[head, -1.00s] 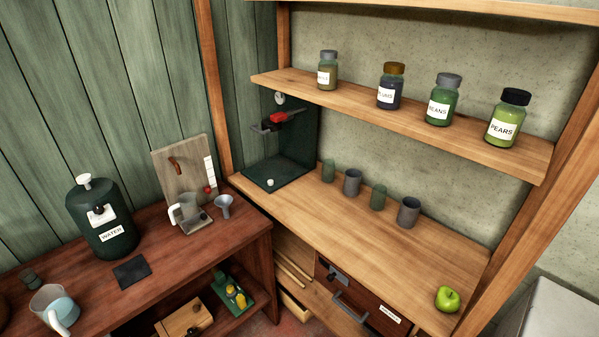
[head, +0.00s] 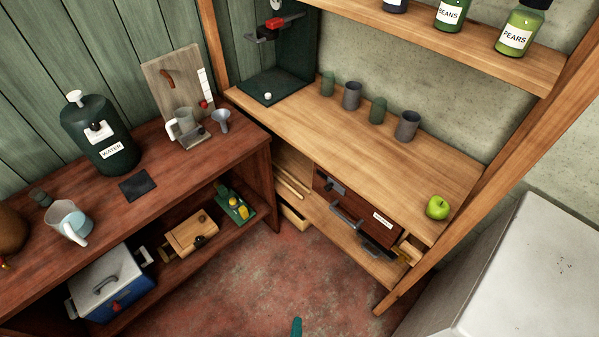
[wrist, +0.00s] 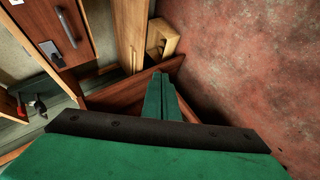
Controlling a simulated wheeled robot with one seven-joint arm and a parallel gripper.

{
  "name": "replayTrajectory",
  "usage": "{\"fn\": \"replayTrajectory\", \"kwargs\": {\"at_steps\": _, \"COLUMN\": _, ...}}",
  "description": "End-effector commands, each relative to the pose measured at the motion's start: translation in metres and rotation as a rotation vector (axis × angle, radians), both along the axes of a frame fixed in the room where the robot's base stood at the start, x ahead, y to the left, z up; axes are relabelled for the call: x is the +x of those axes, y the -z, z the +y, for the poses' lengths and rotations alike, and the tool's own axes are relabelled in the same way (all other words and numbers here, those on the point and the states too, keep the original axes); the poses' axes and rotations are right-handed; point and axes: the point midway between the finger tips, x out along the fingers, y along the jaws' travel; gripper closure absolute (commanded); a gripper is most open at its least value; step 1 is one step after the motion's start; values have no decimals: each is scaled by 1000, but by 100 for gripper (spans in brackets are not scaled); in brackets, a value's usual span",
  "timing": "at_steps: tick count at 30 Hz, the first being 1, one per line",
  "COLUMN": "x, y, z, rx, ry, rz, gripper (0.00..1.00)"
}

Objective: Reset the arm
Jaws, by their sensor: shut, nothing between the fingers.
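My gripper (wrist: 162,82) is in the wrist view, its green fingers together, with nothing held between them. It points down over the low wooden parts beside the red floor. In the head view a small teal tip (head: 297,327), likely part of my arm or gripper, shows at the bottom edge above the floor. The rest of the arm is outside that view.
Red floor (head: 240,270) lies open between the dark bench (head: 130,205) and the wooden counter (head: 430,170). A dark drawer (head: 355,205) with a handle is under the counter. A green apple (head: 438,207) sits on its end. A pale grey block (head: 530,260) stands right.

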Motion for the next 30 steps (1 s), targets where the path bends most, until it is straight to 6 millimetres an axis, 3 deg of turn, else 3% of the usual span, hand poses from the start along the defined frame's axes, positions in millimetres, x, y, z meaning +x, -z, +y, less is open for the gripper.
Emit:
{"fn": "replayTrajectory", "kwargs": {"at_steps": 3, "x": -25, "y": -30, "z": 3, "rx": 178, "ry": 65, "rz": -44, "gripper": 100}}
{"fn": "replayTrajectory", "kwargs": {"at_steps": 9, "x": -55, "y": -92, "z": 7, "rx": 478, "ry": 178, "rz": -134, "gripper": 100}}
{"fn": "replayTrajectory", "kwargs": {"at_steps": 18, "x": -85, "y": -196, "z": -1, "rx": 891, "ry": 344, "rz": -285, "gripper": 100}}
{"fn": "replayTrajectory", "kwargs": {"at_steps": 21, "x": -91, "y": -221, "z": -4, "rx": 982, "ry": 380, "rz": -324, "gripper": 100}}
{"fn": "replayTrajectory", "kwargs": {"at_steps": 25, "x": -94, "y": -240, "z": -8, "rx": 1051, "ry": 407, "rz": -355, "gripper": 100}}
{"fn": "replayTrajectory", "kwargs": {"at_steps": 30, "x": -95, "y": -244, "z": -9, "rx": 1071, "ry": 415, "rz": -362, "gripper": 100}}
